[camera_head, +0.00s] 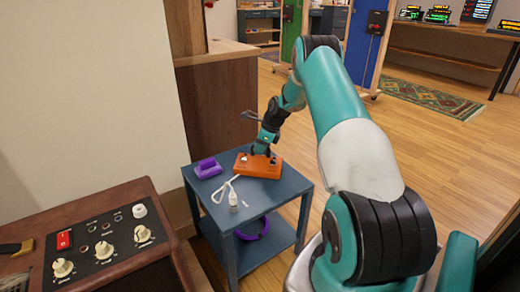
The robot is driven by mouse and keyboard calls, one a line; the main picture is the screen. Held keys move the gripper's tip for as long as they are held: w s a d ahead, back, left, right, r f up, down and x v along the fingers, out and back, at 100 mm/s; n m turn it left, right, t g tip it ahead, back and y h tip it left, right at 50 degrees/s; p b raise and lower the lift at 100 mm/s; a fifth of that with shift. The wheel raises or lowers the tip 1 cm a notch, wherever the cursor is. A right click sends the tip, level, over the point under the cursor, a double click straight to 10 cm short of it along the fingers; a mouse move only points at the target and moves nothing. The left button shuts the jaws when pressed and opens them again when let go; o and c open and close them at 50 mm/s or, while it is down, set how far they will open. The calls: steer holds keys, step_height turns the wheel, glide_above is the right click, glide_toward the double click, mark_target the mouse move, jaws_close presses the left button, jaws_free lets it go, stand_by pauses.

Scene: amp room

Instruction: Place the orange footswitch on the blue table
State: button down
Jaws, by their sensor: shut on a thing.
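The orange footswitch (258,169) is a flat box at the far side of the blue table (247,216), on or just above its top; I cannot tell if it touches. My gripper (262,154) points down on the footswitch from above and is shut on it. The fingertips are small in this view and partly hidden by the wrist. The blue table is a small two-level table with a lower shelf.
A purple object (208,167) lies on the table left of the footswitch. A white cable (226,188) and a small white item (233,199) lie in front. A purple ring (254,229) is on the lower shelf. A brown amp (105,240) stands front left. The table's front right top is clear.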

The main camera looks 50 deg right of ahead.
steer(key=c, duration=1.1)
jaws_free()
steer(key=shift+o, duration=0.2)
